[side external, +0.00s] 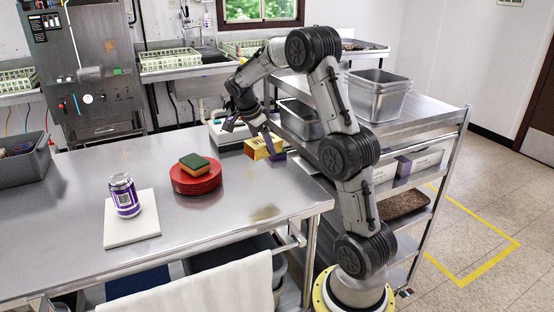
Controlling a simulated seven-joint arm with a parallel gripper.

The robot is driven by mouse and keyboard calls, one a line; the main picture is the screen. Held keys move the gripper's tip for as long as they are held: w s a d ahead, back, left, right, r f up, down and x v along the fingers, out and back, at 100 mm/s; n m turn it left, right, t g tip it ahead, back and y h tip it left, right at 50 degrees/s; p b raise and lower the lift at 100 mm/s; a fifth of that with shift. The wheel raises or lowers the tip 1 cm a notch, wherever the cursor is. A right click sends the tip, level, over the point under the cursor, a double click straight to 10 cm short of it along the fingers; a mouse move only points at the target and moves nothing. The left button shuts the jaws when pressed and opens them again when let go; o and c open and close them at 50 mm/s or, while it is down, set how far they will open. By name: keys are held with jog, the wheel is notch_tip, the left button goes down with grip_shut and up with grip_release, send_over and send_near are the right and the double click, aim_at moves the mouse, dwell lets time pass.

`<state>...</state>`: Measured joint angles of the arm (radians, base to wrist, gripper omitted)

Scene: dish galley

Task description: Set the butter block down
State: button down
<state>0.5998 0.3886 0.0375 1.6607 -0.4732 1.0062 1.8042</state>
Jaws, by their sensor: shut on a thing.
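My gripper (251,138) reaches down from above with purple-grey fingers and is shut on the butter block. One finger crosses the block's front and hides part of it. I cannot tell whether the block's underside touches the table.
A red plate stack (195,184) carries a green-and-yellow sponge (194,162). A purple-and-white can (124,197) stands on a white board (142,231). The cart (425,112) holds steel pans (378,98). The table's front middle is clear.

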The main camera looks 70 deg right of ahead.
jog(key=s+a+m+g, duration=0.1)
jog(key=s+m, duration=0.1)
jog(key=s, duration=1.1)
jog(key=y, duration=0.1)
send_over(294, 170)
jog(key=a, duration=0.2)
jog(key=shift+g, duration=0.3)
jog(key=f, duration=0.7)
jog(key=shift+w+f, duration=0.15)
jog(key=shift+w, duration=0.05)
jog(key=shift+w+d+f, duration=0.25)
jog(key=shift+d+f, duration=0.2)
jog(key=shift+f, duration=1.75)
jog(key=shift+f, duration=0.1)
grip_release()
jog(key=shift+f, duration=0.1)
